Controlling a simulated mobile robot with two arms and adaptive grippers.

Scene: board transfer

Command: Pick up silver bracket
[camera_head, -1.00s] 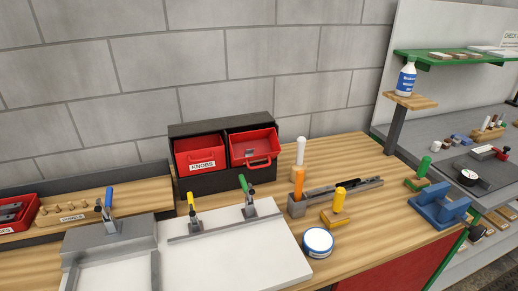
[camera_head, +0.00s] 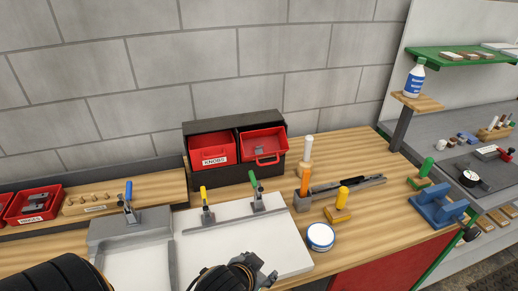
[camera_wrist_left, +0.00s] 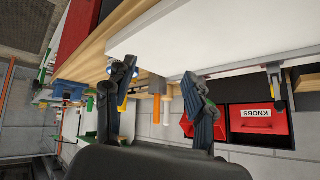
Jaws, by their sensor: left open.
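A small silver-grey piece (camera_head: 260,152), which looks like the silver bracket, lies in the right red bin (camera_head: 281,148) of the black rack. Its shape is too small to make out. Larger grey pieces (camera_head: 38,204) lie in another red bin at the far left. My left gripper (camera_head: 268,274) is at the bottom of the head view, over the front of the white board and well short of the rack. In the left wrist view its fingers (camera_wrist_left: 156,74) are apart with nothing gripped. My right gripper cannot be made out.
The KNOBS bin (camera_head: 212,150) is left of the silver piece's bin.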

